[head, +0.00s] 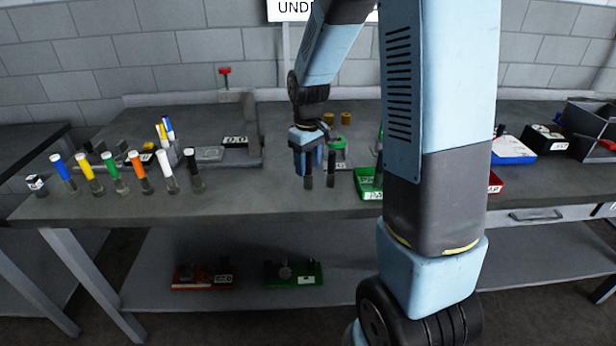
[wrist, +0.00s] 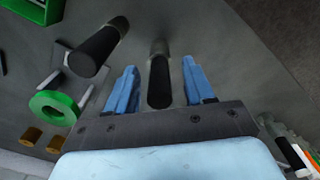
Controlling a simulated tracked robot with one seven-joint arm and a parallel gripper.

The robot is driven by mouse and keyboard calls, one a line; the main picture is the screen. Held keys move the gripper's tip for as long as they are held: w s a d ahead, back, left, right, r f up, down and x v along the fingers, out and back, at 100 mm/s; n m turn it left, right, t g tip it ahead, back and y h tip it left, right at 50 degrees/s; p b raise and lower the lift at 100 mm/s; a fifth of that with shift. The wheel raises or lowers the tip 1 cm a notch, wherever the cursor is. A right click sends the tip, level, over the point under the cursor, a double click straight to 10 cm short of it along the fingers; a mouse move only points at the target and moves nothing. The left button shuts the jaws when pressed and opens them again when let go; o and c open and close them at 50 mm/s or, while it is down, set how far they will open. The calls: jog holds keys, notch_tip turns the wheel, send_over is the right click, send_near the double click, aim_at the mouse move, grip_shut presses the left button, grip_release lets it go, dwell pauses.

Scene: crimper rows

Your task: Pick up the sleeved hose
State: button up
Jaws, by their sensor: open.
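My gripper (head: 306,168) is open above the bench, with its blue fingers pointing down. In the wrist view my gripper (wrist: 159,66) has a black hose (wrist: 160,82) with a grey far end between its two fingers. Gaps show on both sides of the hose, so the fingers look apart from it. A second black hose (wrist: 96,50) stands to the left, outside the fingers. In the head view the two dark pieces are small, one below the fingers and one (head: 331,168) to their right. I cannot tell which carries the sleeve.
A green ring-shaped object (wrist: 54,108) and brown cylinders (wrist: 31,136) lie left in the wrist view. A green bin (head: 369,184) stands right of the hoses. Several coloured hoses, such as the black one (head: 193,170), stand in a row at left. The bench (head: 250,190) has bare room between.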

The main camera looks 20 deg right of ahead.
jog(key=shift+c, duration=0.4)
grip_shut()
